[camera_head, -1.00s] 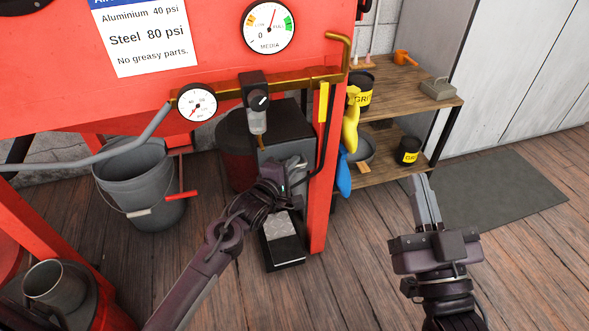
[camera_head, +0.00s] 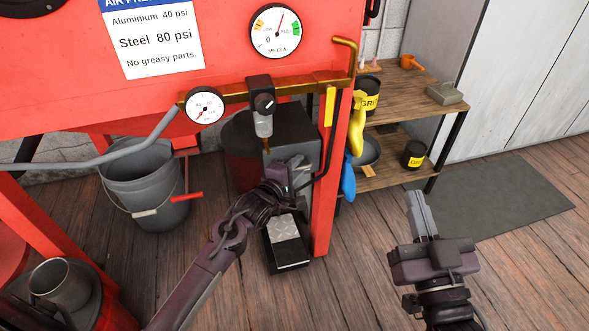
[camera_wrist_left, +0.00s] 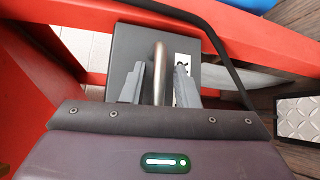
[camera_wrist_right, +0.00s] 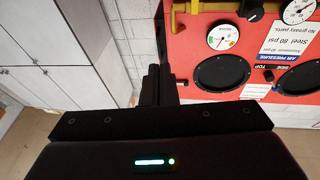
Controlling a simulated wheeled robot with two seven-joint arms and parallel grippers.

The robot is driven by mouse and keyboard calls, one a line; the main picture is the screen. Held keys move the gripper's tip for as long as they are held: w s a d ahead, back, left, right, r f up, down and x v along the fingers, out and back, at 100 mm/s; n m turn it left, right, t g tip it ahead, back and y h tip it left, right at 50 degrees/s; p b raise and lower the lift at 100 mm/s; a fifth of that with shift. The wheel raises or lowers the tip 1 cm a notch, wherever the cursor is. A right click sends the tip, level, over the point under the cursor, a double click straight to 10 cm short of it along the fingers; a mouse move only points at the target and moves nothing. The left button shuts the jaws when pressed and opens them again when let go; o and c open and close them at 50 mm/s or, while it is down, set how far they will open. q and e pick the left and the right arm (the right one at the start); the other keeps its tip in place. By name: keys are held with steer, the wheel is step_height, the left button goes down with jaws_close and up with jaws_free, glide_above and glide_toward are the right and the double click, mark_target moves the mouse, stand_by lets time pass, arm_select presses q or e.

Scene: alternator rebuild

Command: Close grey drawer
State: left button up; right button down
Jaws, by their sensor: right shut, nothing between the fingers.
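The grey drawer (camera_head: 291,149) is below the red cabinet, behind its right leg, in the head view. In the left wrist view the drawer front (camera_wrist_left: 126,48) shows as a dark grey panel with a metal bar handle (camera_wrist_left: 158,72). My left gripper (camera_wrist_left: 159,78) is open, with one finger on each side of the handle and small gaps beside it. In the head view my left gripper (camera_head: 292,172) covers part of the drawer front. How far the drawer stands out is hard to tell. My right gripper (camera_head: 418,200) is shut and empty, over the floor at right.
The red cabinet leg (camera_head: 326,190) stands right beside the drawer. A black foot pedal (camera_head: 288,245) lies on the floor below my left gripper. A grey bucket (camera_head: 147,180) is at left. A wooden shelf (camera_head: 395,177) and a dark mat (camera_head: 500,195) are at right.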

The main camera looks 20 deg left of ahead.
arm_select(q)
steer(key=shift+r, duration=0.35)
